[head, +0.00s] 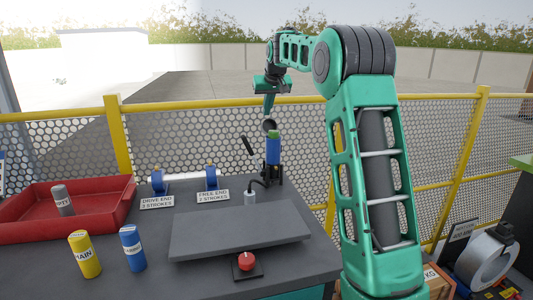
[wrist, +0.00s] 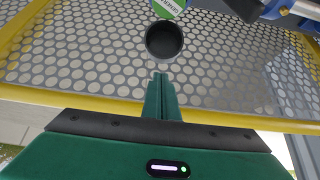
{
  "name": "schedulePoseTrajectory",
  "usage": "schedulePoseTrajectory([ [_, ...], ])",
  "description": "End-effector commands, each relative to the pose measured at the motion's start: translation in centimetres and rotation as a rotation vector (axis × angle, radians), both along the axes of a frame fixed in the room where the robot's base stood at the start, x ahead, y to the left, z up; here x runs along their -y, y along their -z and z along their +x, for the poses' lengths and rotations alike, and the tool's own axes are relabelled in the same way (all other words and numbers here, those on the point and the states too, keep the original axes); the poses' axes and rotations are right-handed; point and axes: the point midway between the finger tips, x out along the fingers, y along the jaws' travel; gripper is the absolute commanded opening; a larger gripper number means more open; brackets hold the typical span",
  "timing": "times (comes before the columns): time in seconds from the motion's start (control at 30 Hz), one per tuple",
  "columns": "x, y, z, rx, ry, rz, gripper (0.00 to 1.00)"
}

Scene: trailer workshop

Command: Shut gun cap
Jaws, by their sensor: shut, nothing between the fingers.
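The grease gun (head: 273,152) stands upright in a black holder at the back right of the bench, with a blue body and a green top. Its dark round cap (head: 268,125) is tilted open beside the top. In the wrist view the cap (wrist: 164,40) shows as a dark hollow cup, next to a green and white labelled cartridge (wrist: 168,5). My gripper (head: 269,108) is shut and empty, its fingers pointing down just above the cap. In the wrist view the fingertips (wrist: 160,78) appear just below the cap; contact cannot be told.
A black lever (head: 247,145) sticks out left of the gun. A shaft on blue supports (head: 185,178), a red tray (head: 100,222), yellow (head: 84,254) and blue (head: 132,247) cylinders and a red button (head: 246,261) are on the bench. A yellow-framed mesh fence (head: 200,110) runs behind.

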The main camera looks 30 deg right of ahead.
Motion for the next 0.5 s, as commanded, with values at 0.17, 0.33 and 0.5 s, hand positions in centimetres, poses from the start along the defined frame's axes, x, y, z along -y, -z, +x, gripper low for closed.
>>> schedulePoseTrajectory([
  [0.17,0.0,-0.7,0.0,0.000,0.000,0.000,0.00],
  [0.33,0.0,-1.2,0.0,0.001,0.000,0.000,0.00],
  [0.5,0.0,-1.5,0.0,0.000,0.000,0.000,0.00],
])
